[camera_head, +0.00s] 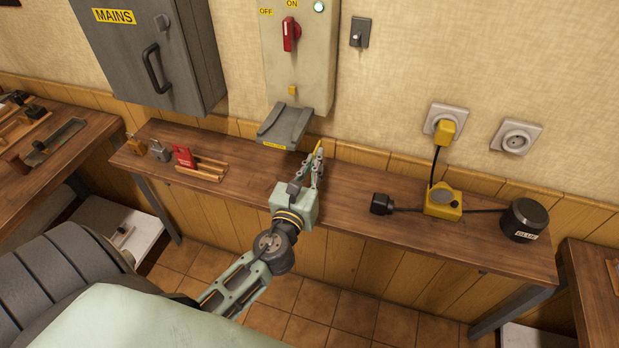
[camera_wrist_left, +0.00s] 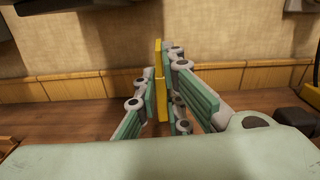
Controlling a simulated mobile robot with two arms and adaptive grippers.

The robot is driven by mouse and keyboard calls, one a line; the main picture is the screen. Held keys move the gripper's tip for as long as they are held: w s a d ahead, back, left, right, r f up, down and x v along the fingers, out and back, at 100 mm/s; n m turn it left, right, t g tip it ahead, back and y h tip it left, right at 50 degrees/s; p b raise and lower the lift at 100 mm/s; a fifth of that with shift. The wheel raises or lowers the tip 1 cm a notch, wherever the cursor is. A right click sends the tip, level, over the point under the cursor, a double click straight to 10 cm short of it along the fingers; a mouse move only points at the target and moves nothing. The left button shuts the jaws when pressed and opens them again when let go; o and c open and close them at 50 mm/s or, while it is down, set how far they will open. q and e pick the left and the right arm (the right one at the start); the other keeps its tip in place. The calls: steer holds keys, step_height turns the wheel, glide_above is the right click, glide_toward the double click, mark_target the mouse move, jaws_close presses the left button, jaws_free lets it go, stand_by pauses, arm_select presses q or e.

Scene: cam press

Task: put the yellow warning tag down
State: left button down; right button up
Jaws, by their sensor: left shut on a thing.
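My left gripper (camera_head: 314,168) is over the middle of the wooden shelf, to the right of the grey bracket under the switch box. It is shut on the yellow warning tag (camera_head: 319,146), which shows as a thin yellow edge at the fingertips. In the left wrist view the tag (camera_wrist_left: 159,70) stands upright and edge-on between the fingers of the gripper (camera_wrist_left: 166,88). Its face and any print are turned out of sight. I cannot tell whether its lower edge touches the shelf (camera_head: 345,200). My right gripper does not show.
A red padlock (camera_head: 183,156) and other locks stand at the shelf's left. A yellow box (camera_head: 442,204), a black plug (camera_head: 381,204) and a black tin (camera_head: 524,219) occupy its right. The grey bracket (camera_head: 285,126) hangs close. Bare shelf lies between gripper and plug.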

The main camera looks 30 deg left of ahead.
arm_select(q)
steer(key=shift+a+f, duration=0.2)
steer(key=shift+a, duration=0.15)
steer(key=shift+a+f, duration=0.1)
steer(key=shift+f, duration=0.25)
steer(key=shift+f+b, duration=1.1)
steer(key=shift+f, duration=0.6)
steer(key=shift+f, duration=0.2)
steer(key=c, duration=1.9)
jaws_free()
steer(key=shift+o, duration=0.2)
steer(key=shift+r, duration=0.1)
